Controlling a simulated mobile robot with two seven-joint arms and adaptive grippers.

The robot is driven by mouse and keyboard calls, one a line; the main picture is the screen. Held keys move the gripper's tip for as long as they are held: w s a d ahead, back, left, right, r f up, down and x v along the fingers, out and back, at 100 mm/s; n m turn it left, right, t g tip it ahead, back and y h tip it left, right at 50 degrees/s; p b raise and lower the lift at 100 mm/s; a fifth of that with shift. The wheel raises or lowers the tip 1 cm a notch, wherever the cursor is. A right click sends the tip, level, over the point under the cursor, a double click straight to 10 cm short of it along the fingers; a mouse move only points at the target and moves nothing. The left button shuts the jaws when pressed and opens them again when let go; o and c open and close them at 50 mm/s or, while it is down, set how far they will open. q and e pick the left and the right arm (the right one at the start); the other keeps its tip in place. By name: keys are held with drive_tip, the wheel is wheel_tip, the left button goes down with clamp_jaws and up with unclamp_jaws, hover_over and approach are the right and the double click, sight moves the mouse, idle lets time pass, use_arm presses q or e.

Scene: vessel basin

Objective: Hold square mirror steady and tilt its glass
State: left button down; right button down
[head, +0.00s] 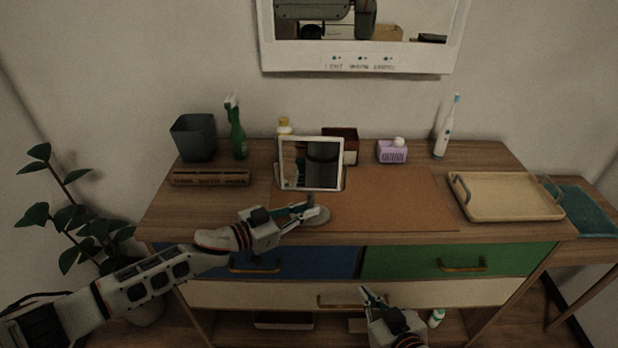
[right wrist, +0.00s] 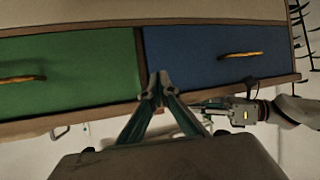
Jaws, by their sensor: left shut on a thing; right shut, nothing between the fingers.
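The square mirror (head: 311,163) stands on the brown mat of the dresser top, with a white frame and a round base (head: 316,216). Its glass faces me and looks close to upright. My left gripper (head: 312,209) is shut on the mirror's stand, low, just above the base. The fingers partly hide the stand. My right gripper (head: 366,294) is shut and empty in front of the drawers, below the dresser top and apart from the mirror. In the right wrist view its fingertips (right wrist: 158,82) meet before the blue and green drawers.
A tan tray (head: 507,197) stands at the right. A dark bin (head: 193,138), green spray bottle (head: 236,132), purple basket (head: 392,151) and electric toothbrush (head: 445,130) line the back. The brown mat (head: 408,200) is clear right of the mirror. A wall mirror (head: 362,55) hangs above.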

drive_tip(key=w+a+r+t, duration=0.1)
drive_tip(key=w+a+r, duration=0.2)
drive_tip(key=r, duration=0.4)
drive_tip(key=w+a+r+t, duration=0.1)
drive_tip(key=w+a+r, duration=0.2)
drive_tip(key=r, duration=0.4)
drive_tip(key=m+t+y, duration=0.1)
approach(314, 145)
drive_tip(key=s, duration=0.2)
drive_tip(key=shift+x, duration=4.1)
drive_tip(key=shift+a+f, duration=0.1)
drive_tip(key=shift+f, duration=0.05)
drive_tip(key=shift+w, duration=1.3)
drive_tip(key=shift+s, duration=3.05)
drive_tip(key=shift+a, duration=0.1)
